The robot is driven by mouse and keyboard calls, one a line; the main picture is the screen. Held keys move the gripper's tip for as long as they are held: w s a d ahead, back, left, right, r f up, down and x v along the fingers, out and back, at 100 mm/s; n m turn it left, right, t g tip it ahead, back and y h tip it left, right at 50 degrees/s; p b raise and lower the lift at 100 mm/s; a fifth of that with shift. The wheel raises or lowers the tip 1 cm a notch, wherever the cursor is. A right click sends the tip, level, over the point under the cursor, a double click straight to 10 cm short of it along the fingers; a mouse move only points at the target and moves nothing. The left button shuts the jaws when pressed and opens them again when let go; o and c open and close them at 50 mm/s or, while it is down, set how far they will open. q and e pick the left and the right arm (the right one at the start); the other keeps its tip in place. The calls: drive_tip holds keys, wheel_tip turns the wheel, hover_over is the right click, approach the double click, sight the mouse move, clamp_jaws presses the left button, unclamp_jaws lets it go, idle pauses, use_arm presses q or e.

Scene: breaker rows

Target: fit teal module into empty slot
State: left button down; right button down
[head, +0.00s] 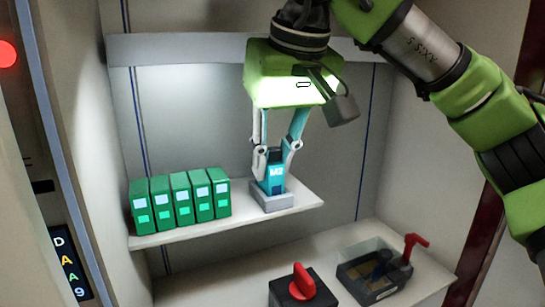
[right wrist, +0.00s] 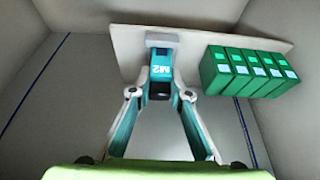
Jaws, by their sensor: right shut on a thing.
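The teal module (head: 272,178), marked M2, stands upright between the fingers of my right gripper (head: 274,160), which is shut on it from above. Its lower end meets the grey block (head: 272,201) at the right of the shelf; I cannot tell how deep it sits in it. The right wrist view shows the module (right wrist: 161,66) in line with the grey block (right wrist: 162,39), with the fingers of the gripper (right wrist: 162,86) on both sides. The inside of the block is hidden by the module. My left gripper is in neither view.
Several green modules (head: 181,201) stand in a row on the shelf (head: 240,218), left of the grey block with a gap between. Below are a black box with a red knob (head: 302,282) and an open dark tray (head: 372,275) with a red lever (head: 412,243). Cabinet walls enclose the space.

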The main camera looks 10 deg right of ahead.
drive_tip(key=shift+f, duration=0.15)
drive_tip(key=c, duration=1.8)
unclamp_jaws()
drive_tip(key=v, duration=1.2)
drive_tip(key=shift+w, duration=0.1)
drive_tip(key=shift+d, duration=0.1)
